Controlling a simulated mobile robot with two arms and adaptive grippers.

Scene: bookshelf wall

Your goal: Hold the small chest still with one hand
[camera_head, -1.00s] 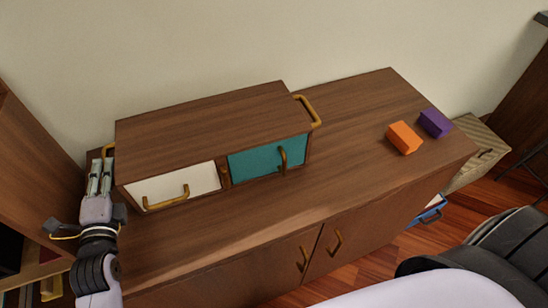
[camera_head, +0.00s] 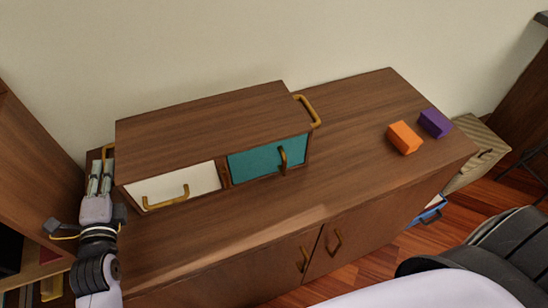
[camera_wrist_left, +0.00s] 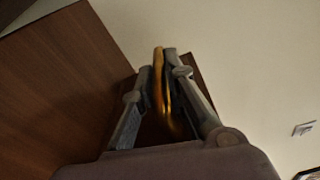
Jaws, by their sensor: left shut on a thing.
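My left gripper (camera_head: 102,168) is at the chest's left end. In the left wrist view the left gripper's fingers (camera_wrist_left: 156,90) are on either side of a brass handle (camera_wrist_left: 160,75) and shut on it. The handle's lower part is partly hidden between the fingers. My right gripper is not in view.
An orange block (camera_head: 404,138) and a purple block (camera_head: 435,123) lie on the cabinet top (camera_head: 345,130) to the right. The wall is close behind the chest. A wooden shelf (camera_head: 35,170) stands at the left. The cabinet top in front of the blocks is clear.

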